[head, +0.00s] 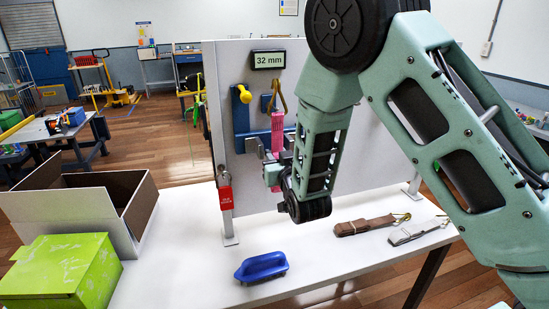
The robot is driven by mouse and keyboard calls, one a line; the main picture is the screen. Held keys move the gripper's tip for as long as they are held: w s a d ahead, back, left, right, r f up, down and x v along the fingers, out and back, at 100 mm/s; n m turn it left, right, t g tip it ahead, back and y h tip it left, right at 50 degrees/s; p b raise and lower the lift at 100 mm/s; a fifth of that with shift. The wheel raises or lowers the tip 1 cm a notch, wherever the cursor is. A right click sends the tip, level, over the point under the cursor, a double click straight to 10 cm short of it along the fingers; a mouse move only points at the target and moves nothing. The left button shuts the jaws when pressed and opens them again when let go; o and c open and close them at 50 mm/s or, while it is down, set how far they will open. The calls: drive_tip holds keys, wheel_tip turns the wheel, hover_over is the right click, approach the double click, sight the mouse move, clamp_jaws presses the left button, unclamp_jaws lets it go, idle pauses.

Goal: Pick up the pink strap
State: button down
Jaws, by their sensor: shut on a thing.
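The pink strap (277,132) hangs upright in front of the white panel, with a gold metal hook (277,92) at its top. My gripper (272,173) is at the strap's lower part and is shut on it. My arm comes in from the right and covers the panel just right of the strap. The strap's lower end is partly hidden by the gripper, and I cannot tell whether the hook still rests on its holder.
The table (190,262) holds a blue handled block (262,267), a brown strap (364,225), a grey strap (416,231), an open cardboard box (72,208) and a green box (62,268).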

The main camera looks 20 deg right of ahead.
drive_tip(key=s+p, duration=0.7)
drive_tip(key=s, duration=0.8)
drive_tip(key=shift+s+p, duration=0.2)
drive_tip(key=shift+p, duration=0.2)
drive_tip(key=shift+w+d+f, duration=0.1)
idle(0.3)
